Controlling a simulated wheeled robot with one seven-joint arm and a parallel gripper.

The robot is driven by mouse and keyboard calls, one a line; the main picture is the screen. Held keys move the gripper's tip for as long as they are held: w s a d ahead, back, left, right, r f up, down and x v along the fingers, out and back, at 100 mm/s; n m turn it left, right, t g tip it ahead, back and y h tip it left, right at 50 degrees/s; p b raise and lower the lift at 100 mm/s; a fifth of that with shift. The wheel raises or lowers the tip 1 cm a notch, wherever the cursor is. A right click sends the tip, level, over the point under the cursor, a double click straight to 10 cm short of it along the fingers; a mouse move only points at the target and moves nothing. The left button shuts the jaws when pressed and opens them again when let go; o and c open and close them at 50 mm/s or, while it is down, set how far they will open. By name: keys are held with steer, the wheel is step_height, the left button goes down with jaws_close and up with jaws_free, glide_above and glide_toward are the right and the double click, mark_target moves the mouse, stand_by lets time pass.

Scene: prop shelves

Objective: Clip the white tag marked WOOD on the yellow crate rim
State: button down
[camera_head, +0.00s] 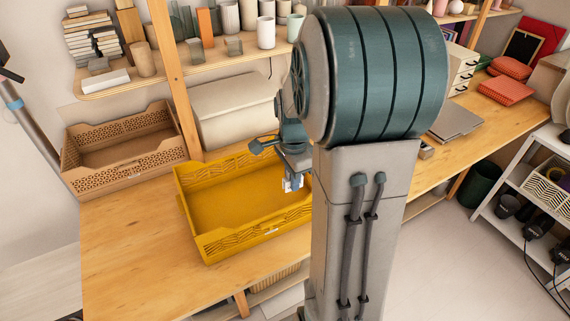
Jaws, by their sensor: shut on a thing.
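The yellow crate (250,237) stands empty on the wooden bench, open side up. My gripper (293,176) is at the right side of the crate, beside my large arm link. It points down and is shut on a small white tag (293,185). The tag shows in front of the crate's right wall; I cannot tell whether it touches the rim. Any lettering on it is too small to read. My arm hides the crate's right end and part of its rim.
A brown crate (125,160) stands to the left and a pale storage box (235,108) behind the yellow crate. A wooden post (176,85) rises behind it. A shelf with vases (265,32) is above. The bench's front left (140,240) is clear.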

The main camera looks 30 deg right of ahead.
mark_target(292, 206)
steer(key=shift+s+f+b, duration=0.15)
steer(key=shift+f+b, duration=0.3)
steer(key=shift+f, duration=0.05)
steer(key=shift+a+f+b, duration=0.1)
steer(key=shift+f+b, duration=2.05)
steer(key=shift+f, duration=0.7)
steer(key=shift+f+b, duration=1.5)
steer(key=shift+f, duration=0.6)
stand_by(2.6)
